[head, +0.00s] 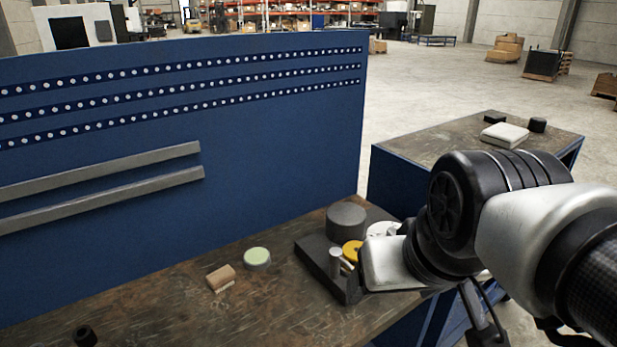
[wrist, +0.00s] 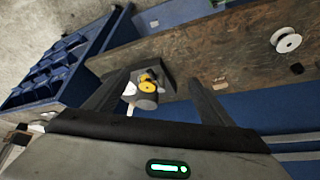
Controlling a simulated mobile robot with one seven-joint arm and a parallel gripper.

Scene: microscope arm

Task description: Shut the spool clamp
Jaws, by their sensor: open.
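The spool clamp (head: 323,262) looks like a dark fixture on the bench, with a dark grey cylinder, a yellow disc (head: 352,249), a short metal post (head: 336,262) and a white round part (head: 382,230). My gripper's pale body hides its right side in the head view. In the wrist view, the fixture (wrist: 168,86) shows beyond and between the two spread fingers, with its yellow disc and grey cylinder (wrist: 146,101). My gripper (wrist: 157,76) is open and holds nothing visible. Its fingertips are hidden in the head view. I cannot tell the clamp's position.
A brown block (head: 221,278), a green-topped disc (head: 257,258) and a dark small part (head: 84,335) lie left of the fixture on the bench (head: 165,310). A white spool (wrist: 287,40) shows in the wrist view. A blue panel (head: 280,150) stands behind the bench.

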